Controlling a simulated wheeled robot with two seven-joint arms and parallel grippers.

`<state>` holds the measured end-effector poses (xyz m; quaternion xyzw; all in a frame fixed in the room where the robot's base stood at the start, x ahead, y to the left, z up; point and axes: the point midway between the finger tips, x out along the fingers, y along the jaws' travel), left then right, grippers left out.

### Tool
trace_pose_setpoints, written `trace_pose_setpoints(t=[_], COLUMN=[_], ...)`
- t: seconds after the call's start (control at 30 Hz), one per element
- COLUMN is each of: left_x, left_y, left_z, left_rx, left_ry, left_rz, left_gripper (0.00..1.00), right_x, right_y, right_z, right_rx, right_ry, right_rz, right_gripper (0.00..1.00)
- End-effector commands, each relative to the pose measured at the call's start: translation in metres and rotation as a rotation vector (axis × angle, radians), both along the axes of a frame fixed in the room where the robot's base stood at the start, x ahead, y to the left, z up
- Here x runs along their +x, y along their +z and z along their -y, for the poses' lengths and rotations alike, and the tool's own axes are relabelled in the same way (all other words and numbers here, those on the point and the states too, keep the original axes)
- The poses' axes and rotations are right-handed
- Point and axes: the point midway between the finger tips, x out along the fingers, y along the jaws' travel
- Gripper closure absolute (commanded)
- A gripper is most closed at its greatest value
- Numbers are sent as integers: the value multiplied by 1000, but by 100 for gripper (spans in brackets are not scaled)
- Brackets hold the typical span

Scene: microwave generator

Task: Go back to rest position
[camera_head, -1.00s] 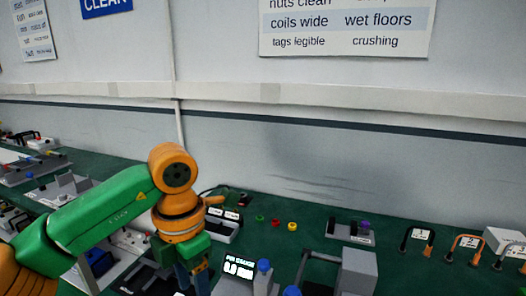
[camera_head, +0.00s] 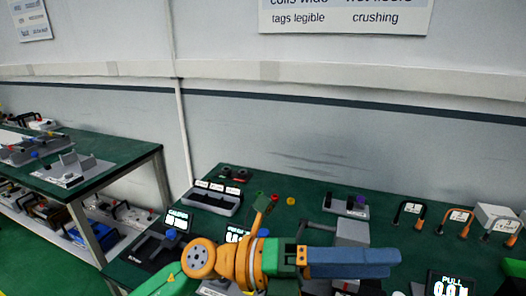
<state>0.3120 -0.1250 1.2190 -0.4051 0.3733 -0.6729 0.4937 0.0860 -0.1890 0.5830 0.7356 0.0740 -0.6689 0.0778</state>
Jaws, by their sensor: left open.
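My left gripper (camera_head: 390,262) shows in the head view at the lower middle. Its orange and green wrist comes in from the bottom left, and its blue-grey fingers point to the right. The fingers are seen side-on, open, and nothing shows between them. They pass in front of a grey block device (camera_head: 351,232) on the green bench (camera_head: 280,182); whether they touch anything cannot be told.
Behind the wrist are a grey tray with white labels (camera_head: 213,198) and small coloured rings (camera_head: 291,201). Numbered hooped stands (camera_head: 459,219) are at the right, with a display reading PULL (camera_head: 450,284). Another bench (camera_head: 110,165) stands at the left, beyond a gap.

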Motion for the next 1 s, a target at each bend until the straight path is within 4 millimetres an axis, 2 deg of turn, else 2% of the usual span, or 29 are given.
trace_pose_setpoints(t=[0.03,0.07,0.1,0.13,0.17,0.2,0.27,0.3,0.37,0.4,0.5,0.6,0.7,0.87,0.9,1.0], left_x=[21,43,77,99,118,136,151,152,141,129,90,46,1,-71,-89,-81], left_y=[22,32,32,22,6,-21,-72,-109,-163,-195,-258,-301,-332,-361,-365,-415], left_z=[-12,-28,-57,-79,-101,-128,-166,-188,-216,-230,-255,-271,-280,-290,-292,-291], left_rx=[-205,-335,-483,-566,-632,-698,-759,-780,-787,-777,-727,-654,-567,-404,347,323], left_ry=[111,208,351,455,553,679,863,978,1142,1239,1438,1593,1724,1901,-1888,-1887], left_rz=[-197,-343,-543,-680,-810,-973,-1200,-1346,-1544,-1659,-1900,-2084,-2242,-2452,2430,2419], left_gripper=[38,38,38,38,38,38,38,38,38,38,38,38,38,38,38,38], right_x=[0,0,0,-1,-1,-1,-1,-1,-1,-1,-1,-1,-1,-1,-1,-1], right_y=[0,0,0,0,0,0,0,0,0,0,0,0,0,0,0,-14], right_z=[0,0,0,1,1,1,1,1,1,1,1,1,1,0,0,0], right_rx=[0,0,0,-1,-1,-1,-1,-1,-1,-2,-2,-1,-1,-1,-1,0], right_ry=[0,0,0,0,0,0,0,0,0,0,0,0,0,0,0,0], right_rz=[-1,-1,-1,-1,-2,-2,-2,-2,-2,-3,-3,-3,-3,-3,-3,-2], right_gripper=[50,50,50,50,50,50,50,50,50,50,50,50,50,50,50,50])
